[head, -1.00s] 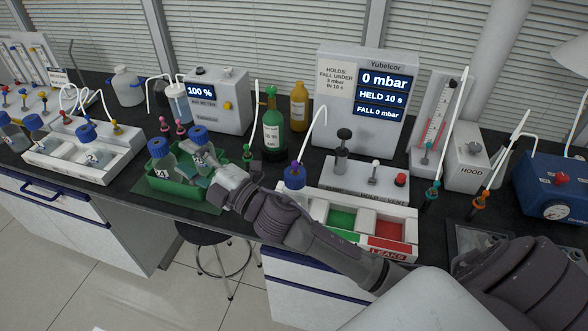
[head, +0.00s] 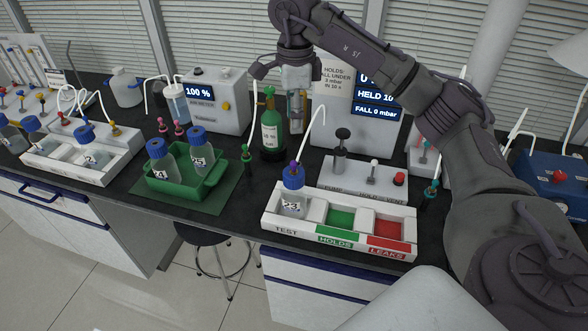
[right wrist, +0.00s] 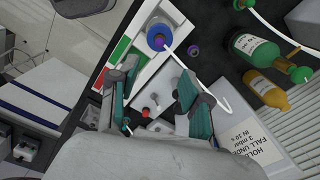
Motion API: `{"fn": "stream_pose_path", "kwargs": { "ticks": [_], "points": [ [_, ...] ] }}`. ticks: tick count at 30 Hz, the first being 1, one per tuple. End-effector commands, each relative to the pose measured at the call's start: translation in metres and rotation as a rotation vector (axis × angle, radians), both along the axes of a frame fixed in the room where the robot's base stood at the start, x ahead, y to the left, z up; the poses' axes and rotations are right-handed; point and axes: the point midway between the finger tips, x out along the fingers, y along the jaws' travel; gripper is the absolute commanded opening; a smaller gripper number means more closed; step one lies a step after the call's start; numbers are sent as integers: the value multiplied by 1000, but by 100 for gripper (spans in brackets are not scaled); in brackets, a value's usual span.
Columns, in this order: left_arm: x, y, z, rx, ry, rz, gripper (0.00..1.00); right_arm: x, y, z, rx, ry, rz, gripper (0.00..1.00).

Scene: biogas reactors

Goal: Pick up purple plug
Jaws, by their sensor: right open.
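My right gripper (head: 297,118) is raised over the bench, behind and above bottle 23, pointing down. My left gripper is not in view.
Bottle 23 stands in the TEST well of the white tester (head: 340,228), with a white tube (head: 317,120) arching up. A green bottle (head: 271,135) stands near my right gripper. A green plug (head: 246,158) stands left. A green tray (head: 187,193) holds two bottles.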

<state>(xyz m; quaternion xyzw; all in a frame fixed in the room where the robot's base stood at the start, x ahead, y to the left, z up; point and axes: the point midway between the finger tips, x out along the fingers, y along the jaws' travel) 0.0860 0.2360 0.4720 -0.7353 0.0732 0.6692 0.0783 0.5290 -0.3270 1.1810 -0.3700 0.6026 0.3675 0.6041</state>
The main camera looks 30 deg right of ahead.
Motion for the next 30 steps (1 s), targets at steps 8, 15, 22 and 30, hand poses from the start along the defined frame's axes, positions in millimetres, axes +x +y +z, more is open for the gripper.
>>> {"fn": "stream_pose_path", "kwargs": {
  "ticks": [8,15,22,30],
  "points": [
    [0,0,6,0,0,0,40,-2,0,-51,-2,9,1,48],
    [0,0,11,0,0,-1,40,-1,1,-80,1,4,2,48],
    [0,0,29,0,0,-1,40,-2,2,-100,1,9,2,48],
    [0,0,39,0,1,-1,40,-1,2,-133,2,4,2,48]
  ]
}}
